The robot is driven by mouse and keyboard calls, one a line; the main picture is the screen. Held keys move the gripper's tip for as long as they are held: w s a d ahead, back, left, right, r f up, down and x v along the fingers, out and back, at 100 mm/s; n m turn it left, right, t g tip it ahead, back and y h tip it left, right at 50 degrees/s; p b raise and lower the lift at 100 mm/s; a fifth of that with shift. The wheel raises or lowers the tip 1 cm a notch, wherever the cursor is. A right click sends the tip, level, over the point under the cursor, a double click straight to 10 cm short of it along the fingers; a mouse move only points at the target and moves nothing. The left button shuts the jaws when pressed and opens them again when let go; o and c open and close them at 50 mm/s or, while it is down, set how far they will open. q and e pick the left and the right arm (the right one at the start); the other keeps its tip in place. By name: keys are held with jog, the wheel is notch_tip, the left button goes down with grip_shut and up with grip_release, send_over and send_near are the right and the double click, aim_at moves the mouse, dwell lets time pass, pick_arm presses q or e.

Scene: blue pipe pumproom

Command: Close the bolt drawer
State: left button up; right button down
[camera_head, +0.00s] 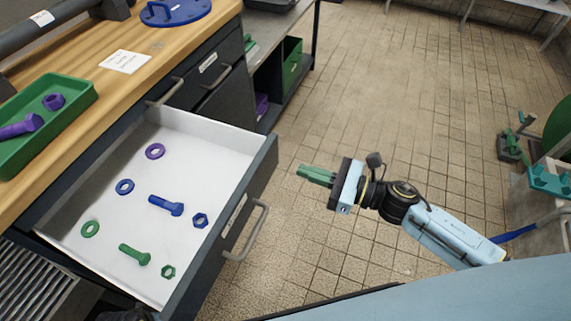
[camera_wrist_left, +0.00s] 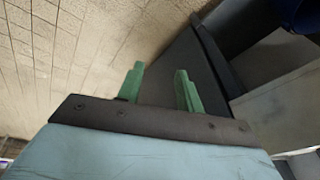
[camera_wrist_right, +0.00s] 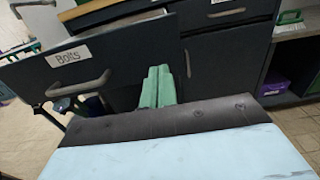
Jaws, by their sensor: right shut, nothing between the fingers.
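The bolt drawer (camera_head: 221,245) is pulled out from the bench, its white inside (camera_head: 120,215) showing blue, green and purple bolts, nuts and rings. Its dark front carries a grey bar handle (camera_head: 250,235). In the right wrist view the drawer front (camera_wrist_right: 130,58) bears a "Bolts" label (camera_wrist_right: 68,57) and handle (camera_wrist_right: 78,85). My right gripper (camera_head: 300,171) is shut and empty, in front of the drawer front's far end, its green fingers pointing toward it with an apparent gap. My left gripper (camera_wrist_left: 159,72) is open and empty beside a dark panel in the left wrist view.
The wooden benchtop (camera_head: 130,90) holds a green tray (camera_head: 45,125), a white card (camera_head: 124,61) and a blue disc with a handle (camera_head: 175,11). The tiled floor (camera_head: 400,100) on the right is largely clear.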

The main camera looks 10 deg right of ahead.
aim_at(272, 161)
jog(key=x, duration=0.5)
jog(key=shift+w+a, duration=0.25)
jog(key=shift+a, duration=0.1)
jog(key=shift+w+a, duration=0.1)
